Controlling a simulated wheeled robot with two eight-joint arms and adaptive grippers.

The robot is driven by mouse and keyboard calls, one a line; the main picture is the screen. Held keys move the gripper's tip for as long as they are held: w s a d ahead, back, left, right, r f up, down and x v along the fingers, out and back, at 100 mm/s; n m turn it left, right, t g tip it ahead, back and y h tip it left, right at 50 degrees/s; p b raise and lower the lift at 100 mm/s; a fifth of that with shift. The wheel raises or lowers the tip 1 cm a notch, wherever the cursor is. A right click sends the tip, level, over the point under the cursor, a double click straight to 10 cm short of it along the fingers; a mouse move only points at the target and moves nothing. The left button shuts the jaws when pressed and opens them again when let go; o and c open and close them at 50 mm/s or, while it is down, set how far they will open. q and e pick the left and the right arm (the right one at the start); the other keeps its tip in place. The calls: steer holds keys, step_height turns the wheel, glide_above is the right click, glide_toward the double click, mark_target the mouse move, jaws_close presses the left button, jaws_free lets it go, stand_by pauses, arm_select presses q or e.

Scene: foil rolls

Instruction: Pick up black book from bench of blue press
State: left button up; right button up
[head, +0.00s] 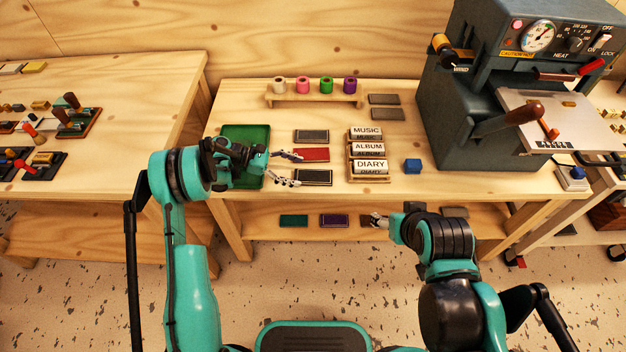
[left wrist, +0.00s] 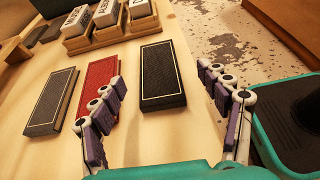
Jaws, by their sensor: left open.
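The black book (head: 313,177) with a pale border line lies flat near the front edge of the wooden bench. In the left wrist view the black book (left wrist: 162,75) lies between and beyond my spread fingertips. My left gripper (head: 290,169) is open and empty, just left of the books; it also shows in the left wrist view (left wrist: 160,82). A red book (head: 310,155) lies behind the black one, and a dark grey-black book (head: 312,136) behind that. My right gripper (head: 377,220) is low at the bench's front; its finger state is unclear.
The blue press (head: 460,110) stands at the right. A green tray (head: 245,133) lies under my left wrist. Foil rolls (head: 326,86) stand behind.

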mark_target(315, 176)
arm_select(q)
steer(key=b+x, duration=0.1)
steer(key=x, duration=0.1)
steer(key=f+b+x, duration=0.1)
steer(key=x, duration=0.1)
steer(key=shift+w+d, duration=0.1)
steer(key=shift+w, duration=0.1)
steer(key=shift+d+f, duration=0.1)
steer(key=shift+d, duration=0.15)
steer(key=c, duration=1.3)
